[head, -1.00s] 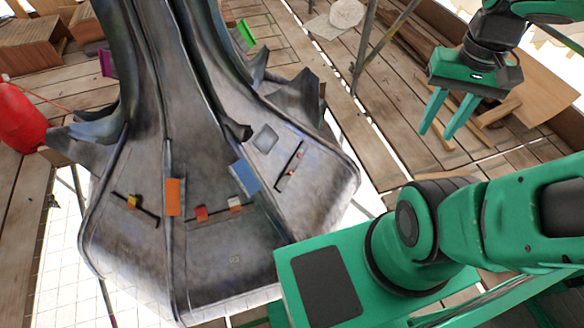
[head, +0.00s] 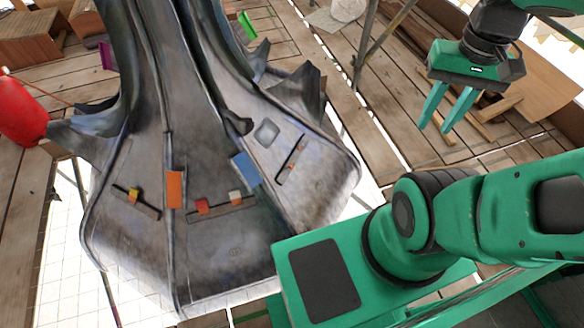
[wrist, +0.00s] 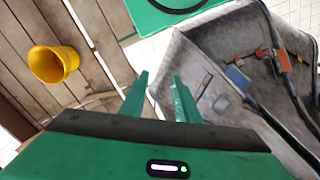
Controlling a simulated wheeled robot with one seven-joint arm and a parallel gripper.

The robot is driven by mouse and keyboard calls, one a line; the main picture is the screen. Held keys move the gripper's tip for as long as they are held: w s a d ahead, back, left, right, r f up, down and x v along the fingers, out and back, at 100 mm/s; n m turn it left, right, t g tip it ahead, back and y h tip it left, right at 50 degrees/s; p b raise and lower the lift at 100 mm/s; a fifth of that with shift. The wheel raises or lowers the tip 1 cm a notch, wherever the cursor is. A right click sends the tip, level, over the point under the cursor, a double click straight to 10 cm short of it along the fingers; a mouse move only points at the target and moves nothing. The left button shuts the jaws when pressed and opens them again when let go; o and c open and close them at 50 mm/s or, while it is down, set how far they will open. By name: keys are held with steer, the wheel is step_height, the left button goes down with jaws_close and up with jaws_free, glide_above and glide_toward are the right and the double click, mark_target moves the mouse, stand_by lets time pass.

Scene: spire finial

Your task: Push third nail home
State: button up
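The grey metal spire finial (head: 225,255) stands at left-centre in the head view; its flared base also shows in the wrist view (wrist: 215,75). Dark slots on its faces carry small coloured pieces: a yellow-red one (head: 133,194) at left, a red one (head: 202,206) and a pale-red one (head: 235,197) in the middle. The right slot (head: 290,160) shows only tiny orange spots. I cannot tell which is the third nail. My gripper (head: 435,127) is open and empty, above the planks right of the finial and well apart from it; its fingers show apart in the wrist view (wrist: 158,95).
An orange plate (head: 174,190) and a blue plate (head: 246,170) sit on the finial. A red rounded object (head: 20,115) is at far left. Scaffold poles (head: 375,45) rise behind. A yellow bucket (wrist: 55,64) stands on the planks. Gaps open between deck and finial.

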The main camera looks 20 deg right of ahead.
steer(key=shift+r, duration=0.1)
steer(key=c, duration=0.5)
steer(key=shift+n, duration=0.9)
steer(key=w+f, duration=0.2)
steer(key=w, duration=0.2)
steer(key=w+d+f, duration=0.1)
steer(key=w+f, duration=0.2)
steer(key=w, duration=0.1)
steer(key=w+d+f, duration=0.1)
steer(key=w+f, duration=0.2)
steer(key=w, duration=0.2)
jaws_close()
steer(key=w+f+t+y, duration=0.1)
steer(key=w+f+y, duration=0.1)
steer(key=w+f, duration=0.85)
steer(key=w+a+f+m+t+y, duration=0.1)
steer(key=w+a+f, duration=0.1)
steer(key=f, duration=0.9)
steer(key=w+a+f+m+t+y, duration=0.1)
steer(key=a+f, duration=0.4)
steer(key=f, duration=0.6)
steer(key=w+a+f+m+t+y, duration=0.2)
steer(key=w+a+f+t, duration=0.1)
steer(key=f, duration=0.8)
steer(key=shift+a, duration=0.15)
